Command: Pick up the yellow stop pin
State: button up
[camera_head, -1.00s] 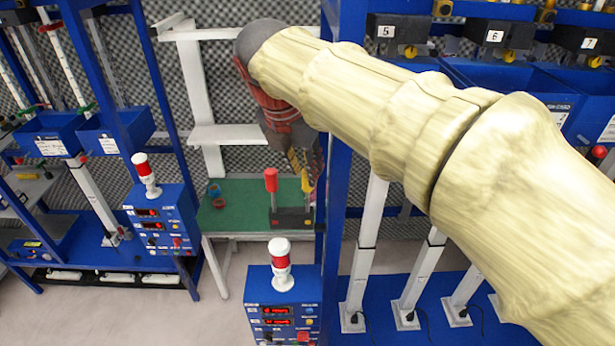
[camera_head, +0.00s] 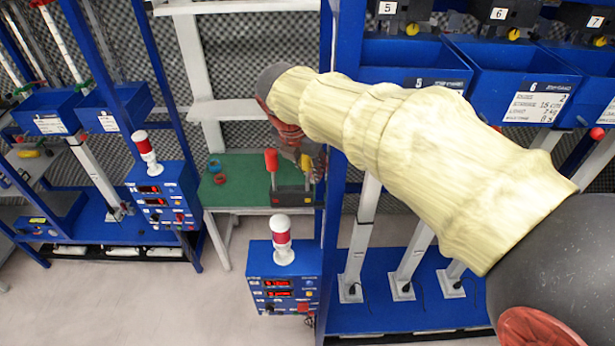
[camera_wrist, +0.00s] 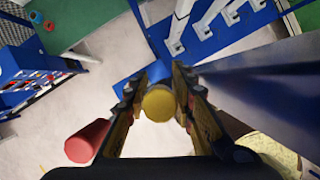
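The yellow stop pin (camera_head: 305,163) stands upright in a dark holder (camera_head: 292,196) on the green table, right of the red pin (camera_head: 271,161). In the wrist view its round yellow top (camera_wrist: 159,103) is between the two fingers of my gripper (camera_wrist: 158,82). The fingers stand apart, one on each side of the pin, with little room beside it. I cannot tell if they touch it. In the head view my gripper (camera_head: 314,160) is low beside the pin and partly hidden by the blue post. The red pin (camera_wrist: 88,141) is left of my fingers in the wrist view.
The green table top (camera_head: 235,180) holds small red and blue rings (camera_head: 216,170) at its left. A blue post (camera_head: 342,150) rises close on the right. A blue control box (camera_head: 284,275) with a red-white lamp stands in front.

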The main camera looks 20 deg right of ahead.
jog(key=shift+w+d+f, duration=0.2)
jog(key=shift+f, duration=0.4)
jog(key=shift+c, duration=0.3)
grip_shut()
